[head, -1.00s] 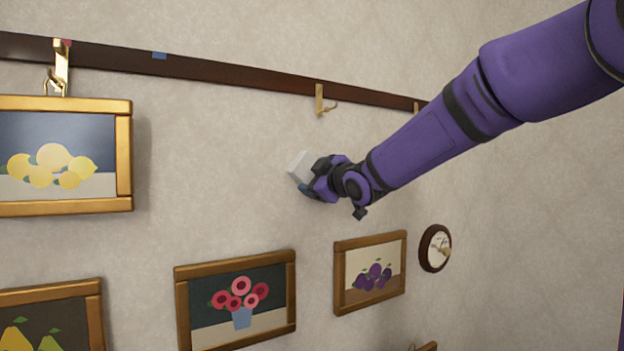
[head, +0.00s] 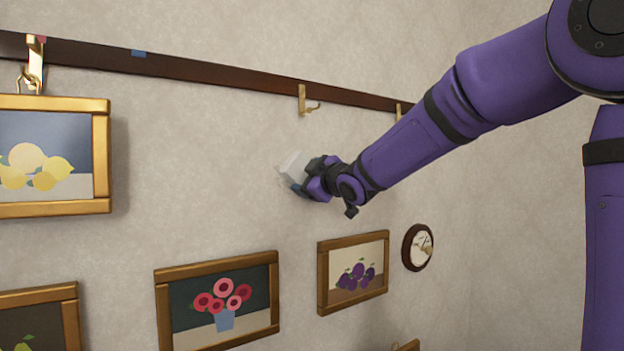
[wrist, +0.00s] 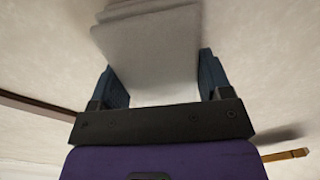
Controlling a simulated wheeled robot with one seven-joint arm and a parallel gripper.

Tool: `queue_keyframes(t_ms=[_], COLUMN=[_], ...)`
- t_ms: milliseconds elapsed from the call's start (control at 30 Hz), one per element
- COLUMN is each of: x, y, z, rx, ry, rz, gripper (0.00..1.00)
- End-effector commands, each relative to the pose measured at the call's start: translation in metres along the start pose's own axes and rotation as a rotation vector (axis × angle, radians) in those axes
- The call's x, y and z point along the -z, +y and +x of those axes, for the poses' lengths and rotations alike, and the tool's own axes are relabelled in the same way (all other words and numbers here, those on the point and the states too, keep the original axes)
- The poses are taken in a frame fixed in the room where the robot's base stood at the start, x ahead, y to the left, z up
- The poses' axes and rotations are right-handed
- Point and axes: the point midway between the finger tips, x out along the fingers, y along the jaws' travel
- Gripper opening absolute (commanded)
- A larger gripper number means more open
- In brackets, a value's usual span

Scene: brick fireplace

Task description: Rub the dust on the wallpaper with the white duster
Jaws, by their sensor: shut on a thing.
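My gripper (head: 304,187) is shut on the white duster (head: 292,164) and holds it at the wallpaper (head: 210,150), in the bare area between the rail and the pictures. In the wrist view the duster (wrist: 150,50) shows as pale layered sheets between the two blue-grey fingers (wrist: 165,82). Its far end is close to the wall; I cannot tell for sure that it touches.
A dark picture rail (head: 220,82) with brass hooks (head: 304,102) runs above. The wall between the lemon picture and my gripper is bare.

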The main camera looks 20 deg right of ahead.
Motion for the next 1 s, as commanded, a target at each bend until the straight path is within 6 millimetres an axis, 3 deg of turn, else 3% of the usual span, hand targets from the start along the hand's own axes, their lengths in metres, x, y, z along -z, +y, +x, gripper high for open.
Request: queue_keyframes(t_ms=[1000], x=[0.05], y=[-0.043], z=[0.0], rx=[0.003], ry=[0.004], rz=[-0.001], gripper=[0.53])
